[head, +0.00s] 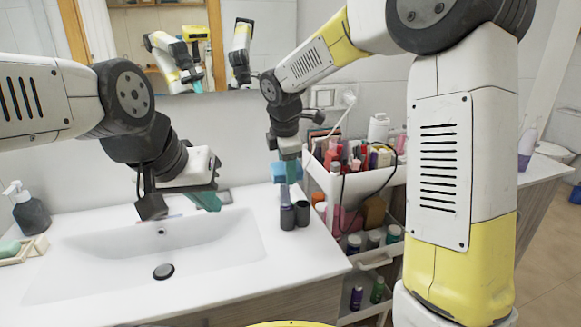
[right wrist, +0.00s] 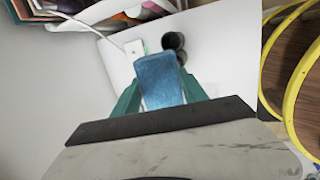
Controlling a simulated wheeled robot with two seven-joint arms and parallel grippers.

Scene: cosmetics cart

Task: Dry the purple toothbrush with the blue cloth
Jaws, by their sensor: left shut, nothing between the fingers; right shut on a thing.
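The blue cloth (right wrist: 160,80) hangs between the teal fingers of my right gripper (right wrist: 160,100), which is shut on it. In the head view the cloth (head: 280,172) and the right gripper (head: 289,160) are above the dark cups at the sink's right. My left gripper (head: 207,201) is shut and empty over the back of the sink. A thin pinkish-blue strip (head: 174,216) shows at the sink's back edge by the left gripper. It may be the purple toothbrush, but it is too small to tell.
Two dark cups (head: 287,216) stand on the counter right of the white sink (head: 90,262). A white cart (head: 350,183) full of cosmetics is farther right. A soap dispenser (head: 31,214) and soap dish (head: 22,250) are at the left. A mirror is behind. The basin is empty.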

